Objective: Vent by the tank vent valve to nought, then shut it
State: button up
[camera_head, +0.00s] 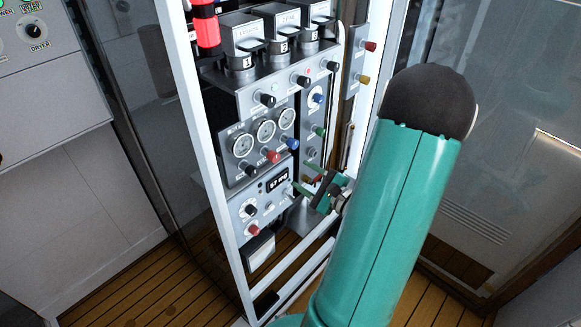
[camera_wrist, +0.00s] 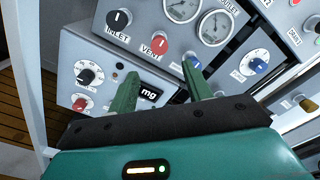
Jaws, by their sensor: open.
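A red knob labelled VENT (camera_wrist: 159,43) is on the gauge panel, right of the black INLET knob (camera_wrist: 119,19). In the head view a red knob (camera_head: 272,156) sits below the gauges; which tank it serves I cannot read. My gripper (camera_wrist: 161,72) is open and empty. Its green fingers point at the panel, just below the VENT knob in the picture and apart from it. In the head view my gripper (camera_head: 303,178) is right of the small display (camera_head: 277,183). Gauges (camera_wrist: 214,27) show above; their readings are too small to tell.
A lower panel carries a black knob (camera_wrist: 87,76) and another red knob (camera_wrist: 80,103). A blue knob (camera_wrist: 190,64) is close by the right finger. A white frame post (camera_head: 205,170) runs down the rack's left side. Several canisters (camera_head: 241,38) stand on top.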

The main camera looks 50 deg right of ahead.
jog(key=shift+s, duration=1.8)
